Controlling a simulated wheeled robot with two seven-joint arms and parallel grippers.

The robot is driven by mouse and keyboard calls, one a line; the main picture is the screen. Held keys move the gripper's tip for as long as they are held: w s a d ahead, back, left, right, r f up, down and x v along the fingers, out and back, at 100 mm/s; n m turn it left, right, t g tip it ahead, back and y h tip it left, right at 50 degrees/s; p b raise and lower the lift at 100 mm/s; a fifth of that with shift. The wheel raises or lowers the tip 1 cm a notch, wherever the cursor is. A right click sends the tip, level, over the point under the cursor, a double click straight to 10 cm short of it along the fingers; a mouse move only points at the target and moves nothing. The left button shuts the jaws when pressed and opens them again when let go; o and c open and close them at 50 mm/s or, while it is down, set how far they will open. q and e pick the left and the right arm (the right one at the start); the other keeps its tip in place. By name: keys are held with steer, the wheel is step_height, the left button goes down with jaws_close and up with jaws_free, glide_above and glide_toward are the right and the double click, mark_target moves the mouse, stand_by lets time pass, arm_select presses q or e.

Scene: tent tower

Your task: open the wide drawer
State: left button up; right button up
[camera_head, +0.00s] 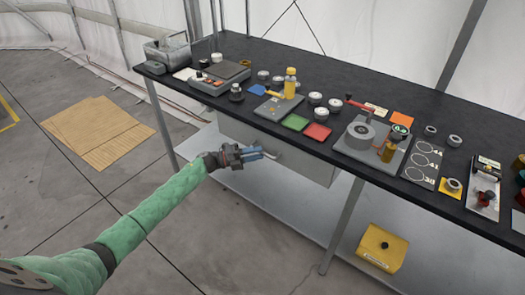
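The wide drawer (309,166) is a plain grey box front under the black tabletop, between the table legs. It looks closed, its front sitting below the table's front edge. My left gripper (266,154) is at the drawer's front, left of its middle, reaching in from the left on the green arm. A small pale piece shows at its fingertips; I cannot tell whether it is a handle or part of the fingers. The gripper covers this spot, so its grip and contact are unclear. My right gripper is not in view.
The black tabletop (350,92) above holds many small items, including a yellow bottle (290,83) and a grey round fixture (361,133). A table leg (343,225) stands right of the drawer. A yellow box (382,248) sits on the lower shelf. The floor in front is clear.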

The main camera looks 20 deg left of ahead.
arm_select(q)
steer(key=shift+x, duration=1.15)
steer(key=shift+w+d+r+p, duration=0.1)
steer(key=shift+w+d+p, duration=0.1)
steer(key=shift+p, duration=0.1)
jaws_close()
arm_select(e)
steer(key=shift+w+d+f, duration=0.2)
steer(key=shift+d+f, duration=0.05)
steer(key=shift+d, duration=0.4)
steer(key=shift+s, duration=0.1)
